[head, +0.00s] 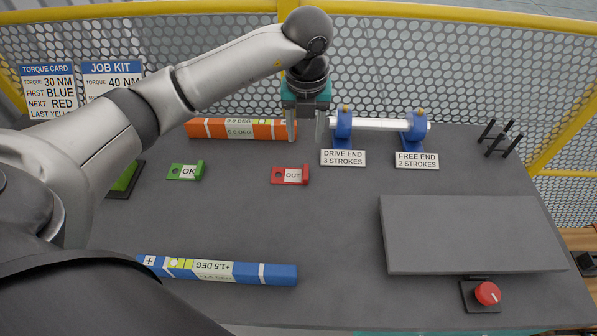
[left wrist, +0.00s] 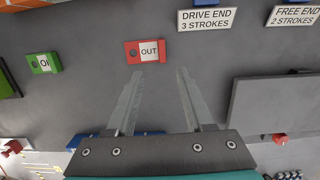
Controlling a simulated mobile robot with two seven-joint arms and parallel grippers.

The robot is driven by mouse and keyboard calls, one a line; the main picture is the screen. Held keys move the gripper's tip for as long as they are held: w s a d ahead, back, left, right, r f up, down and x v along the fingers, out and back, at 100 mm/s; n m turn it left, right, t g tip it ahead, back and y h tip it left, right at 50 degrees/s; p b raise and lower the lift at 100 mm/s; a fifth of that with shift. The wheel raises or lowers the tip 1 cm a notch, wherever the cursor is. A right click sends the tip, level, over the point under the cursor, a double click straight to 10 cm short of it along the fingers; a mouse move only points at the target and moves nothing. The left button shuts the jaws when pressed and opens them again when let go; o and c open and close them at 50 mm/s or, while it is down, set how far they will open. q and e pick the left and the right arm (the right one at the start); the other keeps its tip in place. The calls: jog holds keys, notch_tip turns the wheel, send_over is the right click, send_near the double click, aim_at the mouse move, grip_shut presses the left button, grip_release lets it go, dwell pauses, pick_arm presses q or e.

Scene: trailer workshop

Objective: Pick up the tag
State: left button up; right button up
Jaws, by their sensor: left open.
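A red tag marked OUT (head: 290,175) lies flat on the grey bench, left of the middle. It also shows in the left wrist view (left wrist: 145,51), just beyond my fingertips. A green tag marked OK (head: 186,171) lies to its left and shows in the left wrist view too (left wrist: 43,63). My left gripper (head: 306,138) points down, open and empty, behind the red tag in the head view. In the left wrist view its two fingers (left wrist: 160,72) are spread, with bare bench between them. My right gripper is not in view.
An orange level (head: 205,128) lies behind the tags, a blue one (head: 270,273) in front. A white shaft (head: 375,124) on blue stands is right of my gripper. A grey plate (head: 465,235) and red knob (head: 487,293) are at right. Bench between tags and blue level is clear.

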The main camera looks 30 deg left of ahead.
aim_at(306, 171)
pick_arm(q)
jog(key=f, duration=0.8)
jog(key=w+f, duration=0.1)
jog(key=f, duration=0.4)
jog(key=shift+w+a, duration=0.1)
grip_shut()
